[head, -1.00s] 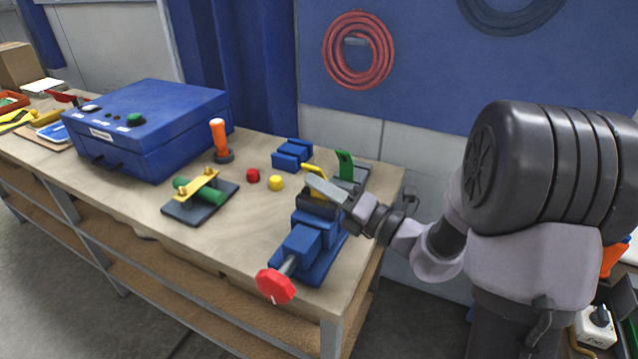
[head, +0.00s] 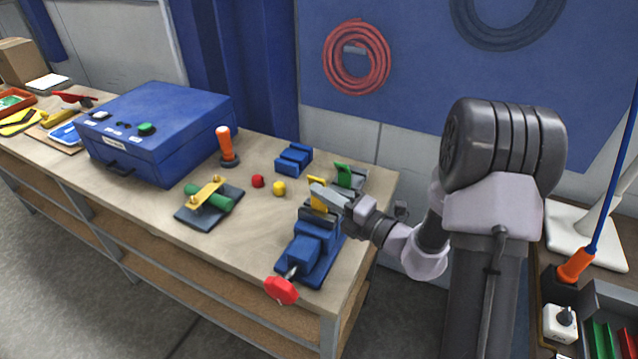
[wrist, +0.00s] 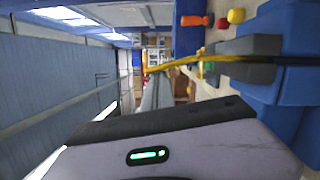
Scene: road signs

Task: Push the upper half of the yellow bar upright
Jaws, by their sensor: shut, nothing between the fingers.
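The yellow bar (head: 318,197) stands in the jaws of a blue vise (head: 306,250) on the workbench. In the head view its upper part looks nearly upright, partly hidden by my gripper. In the wrist view my gripper (wrist: 157,88) lies close beside the bar's upper end; contact is hard to confirm.
The vise has a red handle (head: 281,290) at its front. Behind stand a green part on a plate (head: 345,174) and a blue block (head: 294,159).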

